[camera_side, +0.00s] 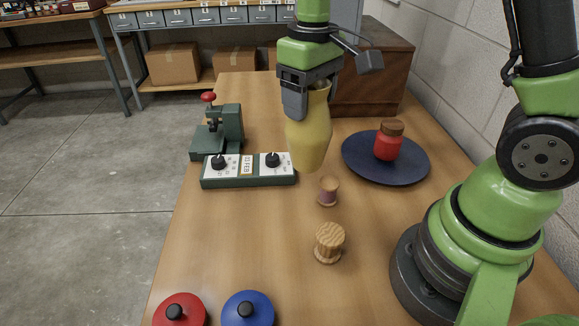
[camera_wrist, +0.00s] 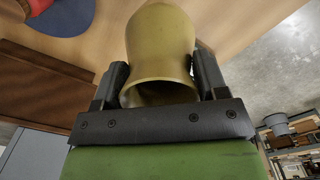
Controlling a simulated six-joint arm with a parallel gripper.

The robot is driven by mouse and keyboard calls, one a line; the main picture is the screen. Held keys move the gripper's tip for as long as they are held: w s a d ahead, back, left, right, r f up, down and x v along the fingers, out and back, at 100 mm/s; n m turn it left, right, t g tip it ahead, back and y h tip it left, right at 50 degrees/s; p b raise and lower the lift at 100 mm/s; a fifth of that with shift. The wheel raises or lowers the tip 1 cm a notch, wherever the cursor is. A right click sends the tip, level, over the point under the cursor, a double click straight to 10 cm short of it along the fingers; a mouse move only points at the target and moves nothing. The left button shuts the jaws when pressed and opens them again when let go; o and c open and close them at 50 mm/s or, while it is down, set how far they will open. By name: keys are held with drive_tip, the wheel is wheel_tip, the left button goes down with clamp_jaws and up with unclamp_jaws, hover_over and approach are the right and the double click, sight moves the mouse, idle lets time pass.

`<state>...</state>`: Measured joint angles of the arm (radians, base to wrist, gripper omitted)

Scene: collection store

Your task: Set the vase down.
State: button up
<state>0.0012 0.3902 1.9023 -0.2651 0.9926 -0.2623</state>
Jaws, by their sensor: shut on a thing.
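The yellow vase (camera_side: 309,140) hangs upright, or nearly so, in my gripper (camera_side: 308,95) above the wooden table in the side view. My gripper is shut on it near its upper part. In the wrist view the vase (camera_wrist: 160,45) sits between the two fingers of my gripper (camera_wrist: 160,85), its open mouth toward the camera. In the side view the vase's base shows just behind a small spool; I cannot tell exactly how high it is above the table.
A dark blue plate (camera_side: 365,167) with a red jar (camera_side: 387,146) stands to the right. A control box (camera_side: 250,180) and a green press (camera_side: 228,130) stand to the left. Two wooden spools (camera_side: 328,190) (camera_side: 329,240) stand in front. Red (camera_side: 180,312) and blue (camera_side: 247,312) lids lie at the near edge.

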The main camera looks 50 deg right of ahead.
drive_tip(key=shift+s+f, duration=0.75)
drive_tip(key=shift+f, duration=0.15)
drive_tip(key=w+d+r+m, duration=0.2)
drive_tip(key=d+r+m, duration=0.15)
drive_tip(key=d, duration=0.35)
wheel_tip(320, 180, down, 10)
drive_tip(key=d+m, duration=0.1)
drive_tip(key=shift+w+d, duration=0.2)
drive_tip(key=shift+d, duration=0.05)
drive_tip(key=shift+f, duration=0.25)
drive_tip(key=o, duration=1.4)
